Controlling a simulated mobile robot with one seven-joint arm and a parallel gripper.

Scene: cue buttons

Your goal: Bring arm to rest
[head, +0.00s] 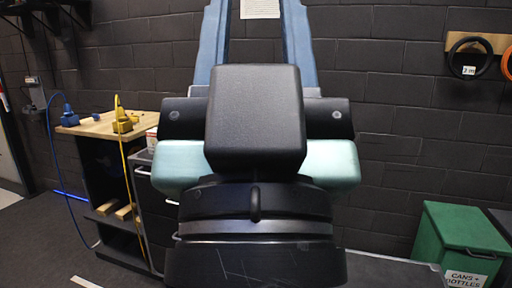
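My gripper is not in view, so its fingers and anything in them cannot be seen. Large black and pale green parts, which look like my own body and arm, fill the middle of the head view and hide what is behind them. No cue buttons show in this view.
At left stands a workbench (91,130) with a wooden top, a blue tool (69,117) and a yellow tool (122,122) with hanging hoses. A green bin (457,238) stands at lower right. A black ring (452,55) hangs on the dark brick wall (385,100). Floor shows at lower left.

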